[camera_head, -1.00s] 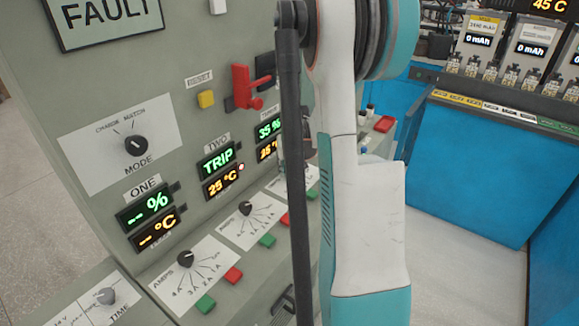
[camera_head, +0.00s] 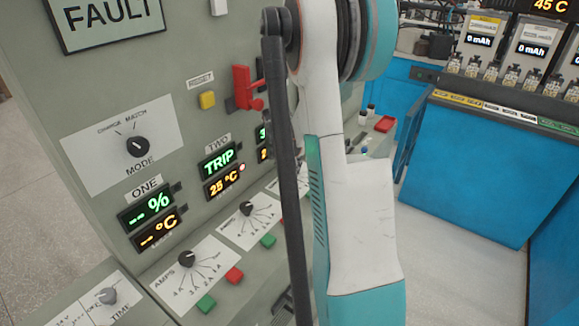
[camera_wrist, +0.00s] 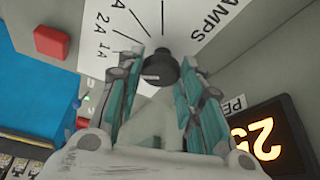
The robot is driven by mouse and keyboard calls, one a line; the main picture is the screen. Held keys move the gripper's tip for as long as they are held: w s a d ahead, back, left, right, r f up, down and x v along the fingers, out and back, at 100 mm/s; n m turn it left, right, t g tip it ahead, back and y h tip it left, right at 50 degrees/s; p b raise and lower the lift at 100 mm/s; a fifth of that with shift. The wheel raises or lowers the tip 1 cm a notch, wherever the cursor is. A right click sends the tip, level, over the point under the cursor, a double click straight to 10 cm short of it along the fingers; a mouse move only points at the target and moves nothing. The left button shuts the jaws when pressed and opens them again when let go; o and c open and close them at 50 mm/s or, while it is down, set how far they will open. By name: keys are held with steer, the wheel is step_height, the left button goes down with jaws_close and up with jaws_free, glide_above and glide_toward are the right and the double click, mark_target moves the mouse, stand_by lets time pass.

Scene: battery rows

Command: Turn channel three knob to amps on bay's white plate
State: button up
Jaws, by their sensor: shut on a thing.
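In the wrist view a black knob (camera_wrist: 160,68) stands on a white plate (camera_wrist: 180,20) marked AMPS, 1A and 2A. My gripper (camera_wrist: 164,74) is shut on this knob, with a fingertip at each side of it. The knob's pointer direction is hard to make out. In the head view my arm hides the gripper, the held knob and most of the channel three area. The head view shows the channel one amps knob (camera_head: 186,258) and the channel two knob (camera_head: 246,208) on their own white plates.
A red button (camera_wrist: 52,43) lies left of the plate in the wrist view, and a lit amber display (camera_wrist: 268,140) is at lower right. In the head view a red lever (camera_head: 246,88) and yellow button (camera_head: 207,100) stick out from the panel. A blue bench (camera_head: 470,170) stands to the right.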

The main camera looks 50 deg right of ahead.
stand_by(0.3)
steer(key=o, duration=1)
steer(key=shift+o, duration=0.2)
